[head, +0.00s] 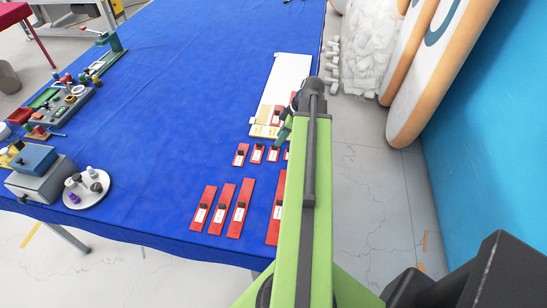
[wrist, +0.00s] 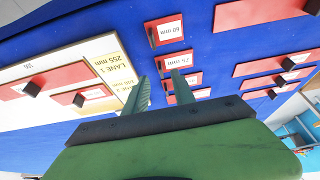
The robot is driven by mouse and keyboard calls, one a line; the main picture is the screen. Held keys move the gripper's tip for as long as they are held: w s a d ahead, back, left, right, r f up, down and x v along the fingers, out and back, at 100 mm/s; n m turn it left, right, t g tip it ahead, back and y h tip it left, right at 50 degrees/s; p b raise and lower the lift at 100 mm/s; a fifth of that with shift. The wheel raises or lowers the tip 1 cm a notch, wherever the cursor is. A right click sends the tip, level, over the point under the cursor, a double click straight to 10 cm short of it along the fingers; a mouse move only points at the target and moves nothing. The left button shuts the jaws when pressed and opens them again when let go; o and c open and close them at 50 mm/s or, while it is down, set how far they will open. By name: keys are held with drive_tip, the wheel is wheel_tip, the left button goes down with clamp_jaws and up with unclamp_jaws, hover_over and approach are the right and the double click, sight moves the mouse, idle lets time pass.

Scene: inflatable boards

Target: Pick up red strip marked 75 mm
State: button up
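The red strip marked 75 mm (wrist: 180,60) lies flat on the blue table, just beyond my fingertips in the wrist view. It is second in a row of short red strips, beside the one marked 60 mm (wrist: 170,32). My gripper (wrist: 161,76) is open, its two green fingers apart with nothing between them. The right fingertip overlaps the near edge of the 75 mm strip in the picture; I cannot tell whether it touches. In the head view the short row lies left of my gripper (head: 284,132), and the labels are too small to read.
A white and cream board (head: 291,75) marked LANE 1 carries more red strips at the far side. Longer red strips (head: 221,206) lie nearer the table's front edge. A grey box (head: 40,181) and a round plate (head: 86,189) stand at left. The middle blue cloth is clear.

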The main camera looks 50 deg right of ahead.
sight(274, 150)
drive_tip(key=b+x, duration=0.2)
drive_tip(key=x, duration=0.2)
drive_tip(key=shift+a+f+b, duration=0.1)
drive_tip(key=shift+a+b, duration=0.05)
drive_tip(key=shift+b, duration=0.2)
drive_tip(key=shift+s, duration=0.1)
clamp_jaws()
idle(0.8)
